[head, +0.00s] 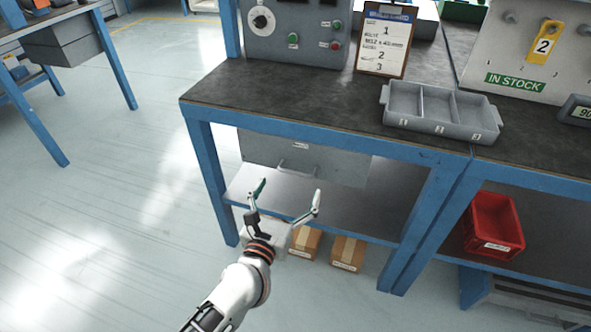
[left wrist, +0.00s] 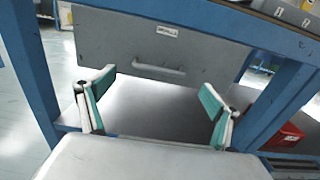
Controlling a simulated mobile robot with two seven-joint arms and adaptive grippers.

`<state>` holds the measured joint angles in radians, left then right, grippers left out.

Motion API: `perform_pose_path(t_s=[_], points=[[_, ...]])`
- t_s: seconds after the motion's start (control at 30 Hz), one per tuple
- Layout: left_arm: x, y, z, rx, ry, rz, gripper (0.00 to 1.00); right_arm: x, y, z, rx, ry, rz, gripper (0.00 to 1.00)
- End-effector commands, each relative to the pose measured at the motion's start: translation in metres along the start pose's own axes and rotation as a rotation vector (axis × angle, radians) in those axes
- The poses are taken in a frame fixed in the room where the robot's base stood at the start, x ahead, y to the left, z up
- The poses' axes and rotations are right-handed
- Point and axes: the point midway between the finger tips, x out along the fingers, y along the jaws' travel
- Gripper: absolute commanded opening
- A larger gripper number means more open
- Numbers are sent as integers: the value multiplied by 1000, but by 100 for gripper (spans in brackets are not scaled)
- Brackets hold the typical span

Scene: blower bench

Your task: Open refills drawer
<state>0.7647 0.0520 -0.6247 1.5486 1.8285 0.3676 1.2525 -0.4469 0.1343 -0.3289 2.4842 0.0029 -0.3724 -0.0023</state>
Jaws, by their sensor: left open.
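The refills drawer (head: 310,158) is a grey box front under the left part of the dark bench top, with a small white label at its upper middle. It looks shut. Its bar handle (head: 297,170) is at the lower middle of the front. In the left wrist view the drawer front (left wrist: 120,40) and its handle (left wrist: 158,71) show ahead of my open fingers. My left gripper (head: 290,202) is open and empty, in front of and below the handle, apart from it. It also shows in the left wrist view (left wrist: 156,110). My right gripper is not in view.
Blue bench legs (head: 205,175) flank the bay. A grey lower shelf (head: 345,212) lies under the drawer, with cardboard boxes (head: 347,253) below. A red bin (head: 493,225) stands to the right. A three-part grey tray (head: 440,128) sits on top.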

Motion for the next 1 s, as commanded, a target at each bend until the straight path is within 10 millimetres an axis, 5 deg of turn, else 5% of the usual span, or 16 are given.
perform_pose_path(t_s=[0.4, 0.83, 1.0], points=[[54, 0, -4, 3, 4, 0, 90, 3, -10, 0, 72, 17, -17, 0], [64, 0, 0, 4, 0, 0, 90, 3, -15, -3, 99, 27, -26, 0], [63, 0, 0, 5, 0, 0, 49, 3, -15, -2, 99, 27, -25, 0]])
